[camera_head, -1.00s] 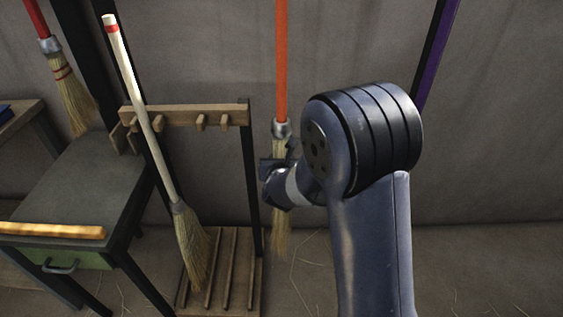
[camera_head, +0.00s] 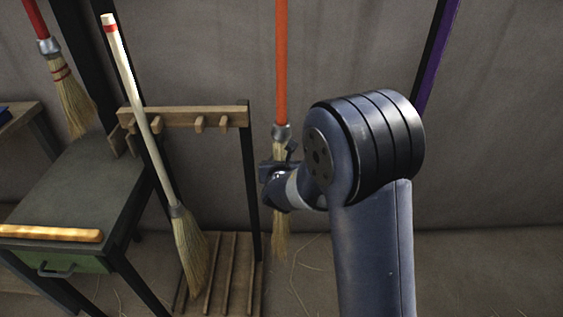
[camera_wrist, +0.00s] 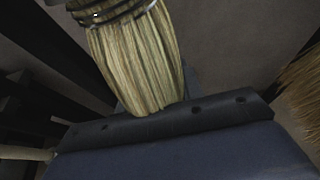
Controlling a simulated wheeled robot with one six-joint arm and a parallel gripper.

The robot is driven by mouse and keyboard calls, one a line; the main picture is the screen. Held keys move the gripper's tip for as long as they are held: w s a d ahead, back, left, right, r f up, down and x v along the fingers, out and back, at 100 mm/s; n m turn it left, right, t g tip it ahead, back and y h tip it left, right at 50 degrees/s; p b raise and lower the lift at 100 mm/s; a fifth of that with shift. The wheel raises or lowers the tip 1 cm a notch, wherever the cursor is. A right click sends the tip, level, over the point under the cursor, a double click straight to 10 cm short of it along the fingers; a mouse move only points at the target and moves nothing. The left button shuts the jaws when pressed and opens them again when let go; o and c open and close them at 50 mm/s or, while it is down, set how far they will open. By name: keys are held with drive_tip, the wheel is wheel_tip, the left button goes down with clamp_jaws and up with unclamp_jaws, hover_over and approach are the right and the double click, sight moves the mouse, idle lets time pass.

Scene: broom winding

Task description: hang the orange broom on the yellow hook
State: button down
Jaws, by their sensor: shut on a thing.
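The orange broom (camera_head: 281,62) hangs upright in the head view, bristles down. Its handle runs out of the top of the picture, and a grey collar joins it to straw bristles (camera_head: 280,240). My gripper (camera_head: 277,172) is shut on the bristles just below the collar. The wrist view shows straw bristles (camera_wrist: 140,65) close up in front of my gripper, with a dark band at their top. The gripper's fingers are mostly hidden there. I cannot make out a yellow hook in either view.
A wooden rack (camera_head: 180,115) with pegs stands left of the broom, with a white-handled broom (camera_head: 150,130) leaning on it. A dark table (camera_head: 75,190) bears a yellow bar (camera_head: 50,233). Another broom (camera_head: 68,100) hangs at upper left. A purple pole (camera_head: 437,60) is at right.

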drive_tip(key=c, duration=1.2)
unclamp_jaws()
drive_tip(key=shift+r, duration=0.1)
drive_tip(key=o, duration=0.3)
drive_tip(key=shift+o, duration=0.2)
drive_tip(key=p+v, duration=0.1)
drive_tip(key=v, duration=0.9)
drive_tip(key=shift+s, duration=0.35)
drive_tip(key=shift+w+r, duration=0.1)
